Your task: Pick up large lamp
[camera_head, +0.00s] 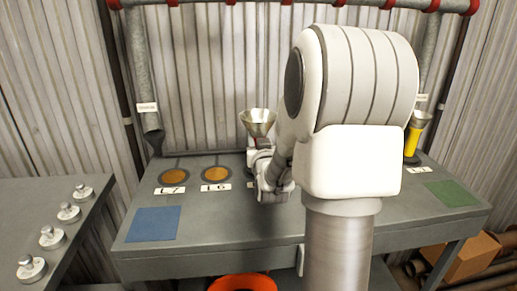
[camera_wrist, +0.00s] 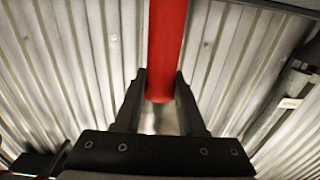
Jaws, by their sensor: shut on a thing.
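My gripper (camera_wrist: 160,92) is shut on a red cylinder (camera_wrist: 166,45), with one dark finger on each side of it. The cylinder looks like the body of a lamp; whether it is the large one I cannot tell for sure. In the head view, a pale metal cone (camera_head: 257,122) shows just above my gripper (camera_head: 260,158), over the back of the grey bench. A yellow lamp (camera_head: 412,142) with a similar cone stands upright at the bench's right end.
The grey bench (camera_head: 205,247) has two round orange pads (camera_head: 174,176) with number labels, a blue square (camera_head: 153,224) and a green square (camera_head: 452,193). A left table (camera_head: 30,205) carries several metal knobs. A corrugated wall (camera_head: 205,80) and a pipe frame stand behind.

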